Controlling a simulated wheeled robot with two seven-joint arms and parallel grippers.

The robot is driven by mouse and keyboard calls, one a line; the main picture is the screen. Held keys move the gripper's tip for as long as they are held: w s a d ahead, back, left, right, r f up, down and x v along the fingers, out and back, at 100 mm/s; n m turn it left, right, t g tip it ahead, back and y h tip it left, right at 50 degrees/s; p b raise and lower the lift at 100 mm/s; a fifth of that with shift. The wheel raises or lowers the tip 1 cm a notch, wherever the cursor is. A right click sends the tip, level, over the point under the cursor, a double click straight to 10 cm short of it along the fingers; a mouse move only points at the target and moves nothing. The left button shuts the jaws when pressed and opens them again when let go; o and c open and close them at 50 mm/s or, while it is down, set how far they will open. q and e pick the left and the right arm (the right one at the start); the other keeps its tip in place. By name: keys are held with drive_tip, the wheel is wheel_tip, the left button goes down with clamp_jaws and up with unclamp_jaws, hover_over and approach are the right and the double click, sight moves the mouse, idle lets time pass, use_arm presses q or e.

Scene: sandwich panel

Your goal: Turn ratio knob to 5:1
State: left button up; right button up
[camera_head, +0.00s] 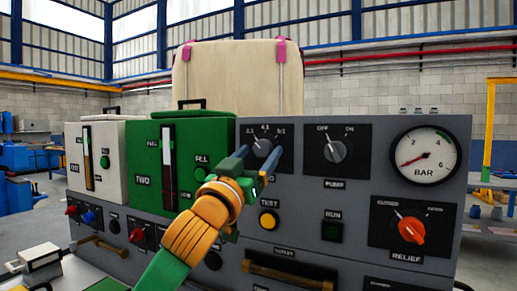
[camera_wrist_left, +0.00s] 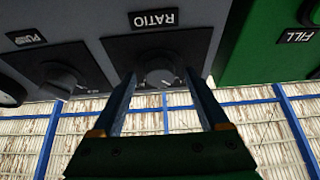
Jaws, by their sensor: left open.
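The ratio knob (camera_head: 262,147) is a grey round knob on a dark plate at the upper left of the grey panel. Small ratio marks stand above it, the rightmost reading 5:1. In the left wrist view, which is upside down, the knob (camera_wrist_left: 160,78) shows under the RATIO label (camera_wrist_left: 154,19). My left gripper (camera_head: 261,152) is open, with one blue finger on each side of the knob. In the wrist view its fingertips (camera_wrist_left: 160,73) straddle the knob; I cannot tell whether they touch it. The pointer's exact setting is unclear. My right gripper is not in view.
The pump knob (camera_head: 338,149) and pressure gauge (camera_head: 425,155) sit to the right. Below are the yellow TEST button (camera_head: 269,219), RUN button (camera_head: 332,230) and orange relief knob (camera_head: 411,229). A green tank (camera_head: 144,150) stands left of the gripper.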

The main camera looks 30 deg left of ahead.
use_arm(q)
drive_tip(key=shift+w, duration=0.3)
drive_tip(key=shift+s, duration=0.15)
clamp_jaws()
